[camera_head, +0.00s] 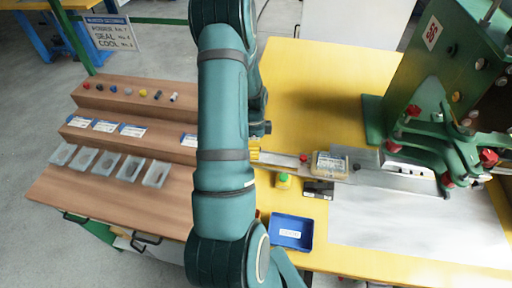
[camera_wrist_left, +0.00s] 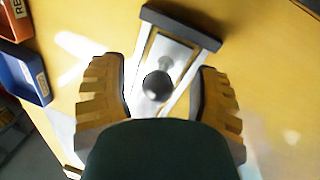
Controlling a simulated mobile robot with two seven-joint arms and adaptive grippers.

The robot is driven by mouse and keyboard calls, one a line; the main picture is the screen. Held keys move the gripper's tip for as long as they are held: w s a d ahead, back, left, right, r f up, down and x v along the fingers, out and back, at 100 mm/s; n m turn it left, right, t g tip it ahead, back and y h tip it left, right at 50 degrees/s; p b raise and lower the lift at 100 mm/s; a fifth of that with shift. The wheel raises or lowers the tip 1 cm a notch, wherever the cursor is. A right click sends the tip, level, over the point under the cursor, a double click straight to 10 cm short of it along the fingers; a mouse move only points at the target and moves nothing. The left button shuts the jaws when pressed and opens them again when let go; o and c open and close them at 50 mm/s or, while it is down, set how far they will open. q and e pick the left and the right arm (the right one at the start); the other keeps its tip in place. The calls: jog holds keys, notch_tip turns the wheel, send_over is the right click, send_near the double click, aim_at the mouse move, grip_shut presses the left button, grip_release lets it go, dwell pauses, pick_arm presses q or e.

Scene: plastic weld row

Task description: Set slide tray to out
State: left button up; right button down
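The slide tray is a narrow grey metal strip (camera_head: 281,160) on the yellow table in the head view. It runs right toward the green press (camera_head: 412,95), and its left end is hidden behind my left arm. In the left wrist view, a grey strip (camera_wrist_left: 179,50) has a dark bar (camera_wrist_left: 181,25) across its end and a dark round knob (camera_wrist_left: 157,86) standing on it. My left gripper (camera_wrist_left: 162,72) is open, with one finger on each side of the knob and visible gaps. In the head view this gripper is mostly hidden by the arm. My right gripper is not in view.
A clear box with yellowish contents (camera_head: 330,165) sits on the strip. A wooden stepped rack (camera_head: 125,172) with several small trays stands left. The back yellow table is clear.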

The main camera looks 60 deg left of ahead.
pick_arm(q)
jog(key=shift+w+r, duration=0.1)
jog(key=shift+w, duration=0.05)
jog(key=shift+r, duration=0.15)
notch_tip(320, 180, up, 11)
jog(key=w+a, duration=0.1)
jog(key=a, duration=0.1)
jog(key=shift+r, duration=0.2)
dwell(0.6)
